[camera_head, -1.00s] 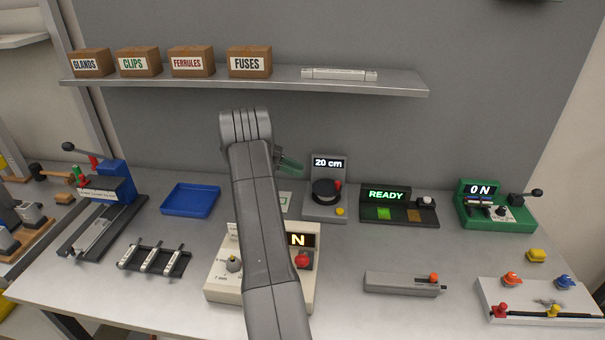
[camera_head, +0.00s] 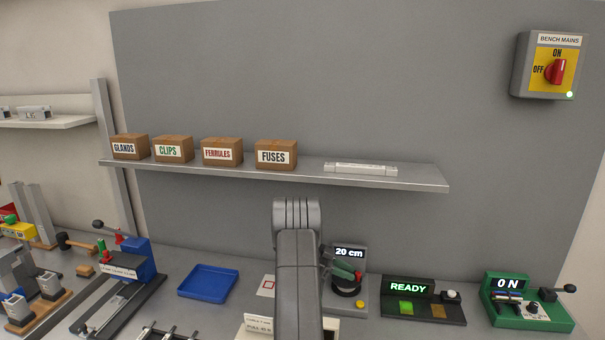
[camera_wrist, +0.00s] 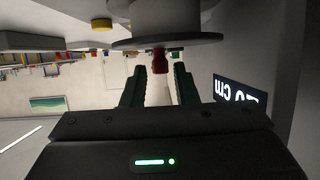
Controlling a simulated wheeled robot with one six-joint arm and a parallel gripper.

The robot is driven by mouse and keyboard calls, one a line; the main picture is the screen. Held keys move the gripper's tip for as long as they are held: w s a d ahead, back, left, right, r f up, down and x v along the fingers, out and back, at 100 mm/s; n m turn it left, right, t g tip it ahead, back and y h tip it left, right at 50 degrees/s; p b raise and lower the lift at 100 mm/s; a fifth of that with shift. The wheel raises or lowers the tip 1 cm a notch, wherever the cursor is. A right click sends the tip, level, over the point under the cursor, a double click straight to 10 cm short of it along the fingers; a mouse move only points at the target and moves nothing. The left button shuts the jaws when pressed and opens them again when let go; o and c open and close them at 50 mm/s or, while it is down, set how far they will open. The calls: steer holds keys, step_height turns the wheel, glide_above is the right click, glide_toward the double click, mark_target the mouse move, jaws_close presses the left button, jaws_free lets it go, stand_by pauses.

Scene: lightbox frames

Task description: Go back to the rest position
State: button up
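My gripper (camera_head: 345,274) shows as green fingers beside my arm, in front of the grey device with the "20 cm" display (camera_head: 349,253). In the wrist view my gripper (camera_wrist: 158,78) has its two green-padded fingers apart, with nothing held between them. The display (camera_wrist: 242,98) is at the right there, upside down. My arm hides part of the bench in the head view.
A shelf (camera_head: 400,176) with labelled boxes runs above the bench. A blue tray (camera_head: 208,283) lies left of my arm. A READY unit (camera_head: 408,287) and a green ON unit (camera_head: 507,285) stand right. A bench mains switch (camera_head: 556,72) is on the wall.

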steer(key=shift+p+x, duration=0.3)
steer(key=shift+x, duration=1.15)
steer(key=b+v, duration=0.4)
steer(key=v, duration=1)
steer(key=p+x, duration=0.4)
steer(key=x, duration=0.9)
steer(key=shift+s+d, duration=0.1)
steer(key=shift+d, duration=0.2)
steer(key=shift+d+f+n+t, duration=0.1)
steer(key=shift+d+n+t, duration=0.1)
steer(key=shift+n+t, duration=0.1)
steer(key=shift+w+f+n+t+p, duration=0.1)
steer(key=shift+w+n+t+p, duration=0.1)
steer(key=shift+n+t+p, duration=0.6)
